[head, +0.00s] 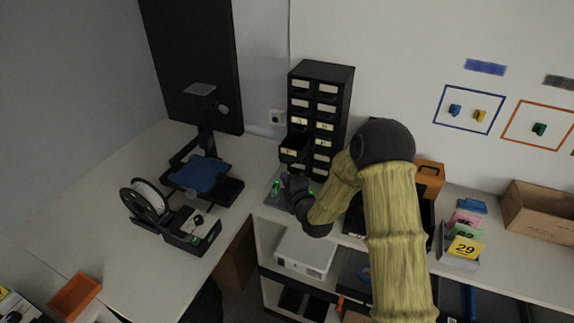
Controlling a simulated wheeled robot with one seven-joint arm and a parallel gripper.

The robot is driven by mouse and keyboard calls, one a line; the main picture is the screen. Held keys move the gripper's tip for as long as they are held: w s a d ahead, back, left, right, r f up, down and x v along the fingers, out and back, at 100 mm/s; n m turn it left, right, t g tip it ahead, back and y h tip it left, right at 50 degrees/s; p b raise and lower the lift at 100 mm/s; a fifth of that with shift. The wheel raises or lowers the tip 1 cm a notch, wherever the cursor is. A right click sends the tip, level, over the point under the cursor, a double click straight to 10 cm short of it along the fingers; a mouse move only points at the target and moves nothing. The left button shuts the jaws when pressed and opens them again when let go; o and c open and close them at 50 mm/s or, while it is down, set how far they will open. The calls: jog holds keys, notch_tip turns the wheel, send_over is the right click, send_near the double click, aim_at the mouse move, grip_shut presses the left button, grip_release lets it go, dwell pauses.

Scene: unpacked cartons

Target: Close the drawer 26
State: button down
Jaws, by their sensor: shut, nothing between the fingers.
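A tall black drawer cabinet (343,90) with pale-labelled drawers in two columns stands against the wall on the white counter. One drawer (292,150) in its left column, low down, is pulled out. The numbers on the labels are too small to read, so I cannot tell whether it is 26. My gripper (282,184) is shut and empty, a little below and in front of the pulled-out drawer. It appears apart from the drawer. My arm hides part of the cabinet's lower right side.
A 3D printer (204,175) with a blue plate and a spool stands left of the cabinet. Number cards (465,247), an orange box (429,178) and an open carton (541,209) are on the right. A white box (305,253) sits on the shelf below.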

aim_at(302, 153)
jog(key=w+p, duration=0.1)
jog(key=w, duration=0.1)
jog(key=w+p, duration=0.1)
jog(key=w, duration=0.1)
jog(key=w+f, duration=0.1)
jog(key=w, duration=0.1)
jog(key=shift+w+p, duration=0.1)
jog(key=shift+p, duration=0.3)
jog(key=shift+w+f, duration=0.15)
jog(key=shift+w, duration=0.05)
jog(key=shift+w, duration=0.1)
jog(key=w+d+b, duration=0.1)
jog(key=w+b, duration=0.1)
jog(key=w+d+b, duration=0.1)
jog(key=w+b, duration=0.2)
jog(key=w+d+b, duration=0.1)
jog(key=w+b, duration=0.2)
jog(key=shift+w+f, duration=0.15)
jog(key=shift+f, duration=0.05)
jog(key=shift+w+d+b, duration=0.15)
jog(key=shift+w+b, duration=0.2)
jog(key=shift+b, duration=0.05)
jog(key=shift+w+d+r, duration=0.15)
jog(key=shift+r, duration=0.35)
